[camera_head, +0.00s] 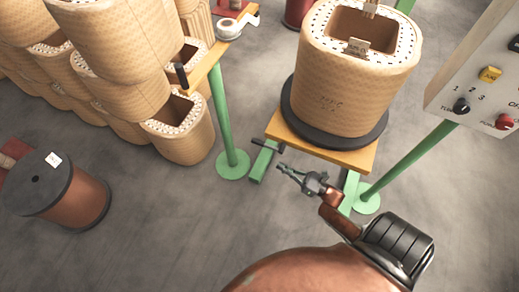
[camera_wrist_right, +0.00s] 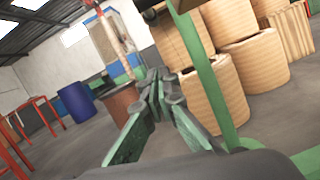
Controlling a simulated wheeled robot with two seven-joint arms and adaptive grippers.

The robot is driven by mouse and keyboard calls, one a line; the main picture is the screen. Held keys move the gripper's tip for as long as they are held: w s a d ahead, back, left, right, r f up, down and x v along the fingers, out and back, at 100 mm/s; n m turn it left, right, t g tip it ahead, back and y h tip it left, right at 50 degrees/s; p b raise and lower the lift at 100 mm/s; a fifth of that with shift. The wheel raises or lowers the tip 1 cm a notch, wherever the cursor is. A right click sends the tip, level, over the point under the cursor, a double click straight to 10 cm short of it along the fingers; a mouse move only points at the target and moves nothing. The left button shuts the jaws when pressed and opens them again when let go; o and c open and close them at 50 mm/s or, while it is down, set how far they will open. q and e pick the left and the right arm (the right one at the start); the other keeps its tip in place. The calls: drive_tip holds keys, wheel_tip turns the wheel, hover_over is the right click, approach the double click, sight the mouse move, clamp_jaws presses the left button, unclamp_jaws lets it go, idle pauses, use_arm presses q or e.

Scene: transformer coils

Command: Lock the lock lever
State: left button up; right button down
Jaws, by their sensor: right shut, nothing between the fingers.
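A dark lever (camera_head: 268,146) sticks out to the left from the green base under the coil stand's wooden top (camera_head: 325,152). I take it for the lock lever; its exact position is hard to read. My right gripper (camera_head: 283,168) is just below and right of the lever, apart from it in the picture. Its fingers are together and empty. In the right wrist view the gripper (camera_wrist_right: 158,82) points ahead with closed fingers, beside a green post (camera_wrist_right: 208,90). The lever is not clearly identifiable there. My left gripper is not in view.
A large woven coil (camera_head: 345,95) stands on a black disc on the stand. A control box (camera_head: 480,80) is at the right. A green post (camera_head: 224,120) and several stacked coils (camera_head: 120,60) are at the left. A copper spool (camera_head: 75,205) stands lower left. Floor between is clear.

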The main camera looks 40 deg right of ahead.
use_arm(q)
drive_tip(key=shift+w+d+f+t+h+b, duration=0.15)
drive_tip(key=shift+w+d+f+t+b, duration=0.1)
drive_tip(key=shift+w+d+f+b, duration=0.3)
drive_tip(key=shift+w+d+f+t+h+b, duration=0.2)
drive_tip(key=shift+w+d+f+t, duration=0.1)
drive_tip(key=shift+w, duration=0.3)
use_arm(e)
drive_tip(key=w+a+r, duration=0.2)
drive_tip(key=w+r, duration=0.4)
drive_tip(key=w, duration=0.3)
drive_tip(key=shift+w+a+r, duration=0.15)
drive_tip(key=shift+w+a, duration=0.05)
drive_tip(key=shift+a, duration=0.1)
